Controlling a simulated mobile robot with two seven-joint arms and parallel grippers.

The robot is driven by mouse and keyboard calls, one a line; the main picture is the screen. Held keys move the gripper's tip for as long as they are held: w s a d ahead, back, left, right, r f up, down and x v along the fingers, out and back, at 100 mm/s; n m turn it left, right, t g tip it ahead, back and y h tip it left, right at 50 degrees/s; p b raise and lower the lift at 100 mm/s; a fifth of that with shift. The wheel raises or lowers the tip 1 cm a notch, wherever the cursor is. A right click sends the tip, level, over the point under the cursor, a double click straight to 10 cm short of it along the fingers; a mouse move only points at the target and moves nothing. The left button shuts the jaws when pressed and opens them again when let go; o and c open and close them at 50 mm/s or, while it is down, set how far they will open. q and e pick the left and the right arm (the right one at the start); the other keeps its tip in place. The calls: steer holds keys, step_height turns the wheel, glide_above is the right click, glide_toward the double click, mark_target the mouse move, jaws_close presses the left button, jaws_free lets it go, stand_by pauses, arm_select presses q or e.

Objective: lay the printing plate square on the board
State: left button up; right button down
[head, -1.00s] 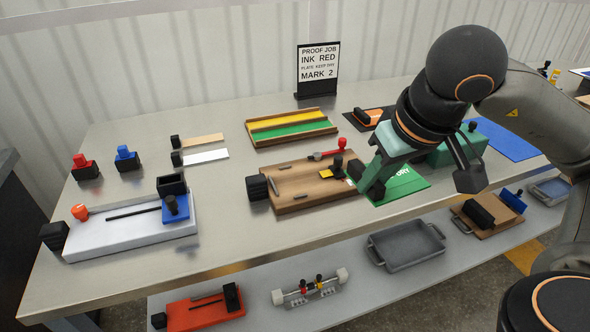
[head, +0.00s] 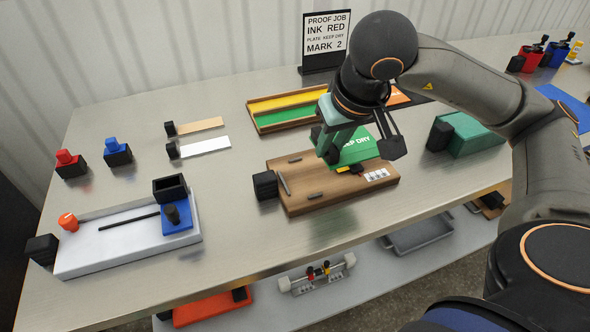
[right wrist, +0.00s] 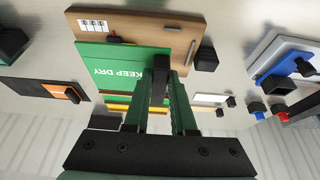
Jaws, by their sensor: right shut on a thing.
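The printing plate (head: 357,150) is a green sheet with white "KEEP DRY" lettering, over the far right part of the wooden board (head: 300,169). In the right wrist view the plate (right wrist: 105,70) covers part of the board (right wrist: 140,25) and reaches past its edge; its sides run roughly along the board's, slightly turned. My right gripper (head: 328,148) is shut on the plate's black grip block (right wrist: 159,65). Whether the plate touches the board or hangs just above it, I cannot tell. My left gripper is not in view.
The board carries a small yellow and black piece (head: 350,169), a white number strip (head: 376,174) and dark bars. A yellow and green ink tray (head: 285,100) stands behind. A green block (head: 470,133) lies right; a white base (head: 125,240) stands left.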

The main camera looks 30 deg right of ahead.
glide_toward(291, 184)
steer(key=shift+w+d+f, duration=0.55)
steer(key=shift+w+d, duration=0.05)
steer(key=shift+w, duration=0.1)
steer(key=f, duration=0.4)
steer(key=shift+w+a, duration=0.25)
steer(key=shift+w, duration=0.1)
steer(key=shift+f, duration=0.15)
steer(key=shift+f+b, duration=0.15)
steer(key=shift+b, duration=0.2)
steer(key=c, duration=1)
jaws_free()
steer(key=shift+r, duration=0.2)
